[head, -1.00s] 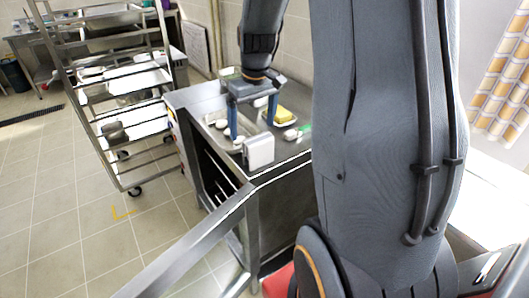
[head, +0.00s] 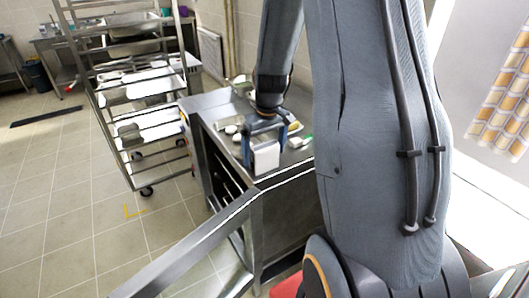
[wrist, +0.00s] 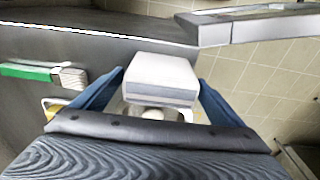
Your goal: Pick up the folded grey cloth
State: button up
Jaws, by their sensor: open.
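A pale grey-white block with rounded edges and a layered side (wrist: 160,75) appears to be the folded grey cloth, though I cannot be sure that it is fabric. It stands near the front edge of the steel counter (wrist: 60,30), and it also shows in the head view (head: 265,160). My gripper (head: 264,153) is open, with one blue finger on each side of the block. In the wrist view my gripper (wrist: 160,85) has a gap at the left finger; the right finger is very close. I cannot tell whether it touches.
A green-handled brush (wrist: 45,72) lies on the counter to the left in the wrist view. A yellow item (head: 295,127) and small white objects lie behind my gripper. A steel rack trolley (head: 140,120) stands left of the counter. A metal rail (head: 190,245) runs in front.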

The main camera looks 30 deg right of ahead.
jog(key=shift+w+f, duration=0.1)
jog(key=shift+f, duration=0.65)
jog(key=c, duration=1.3)
jog(key=shift+o, duration=0.2)
jog(key=shift+r+b, duration=1.25)
jog(key=shift+r, duration=3.75)
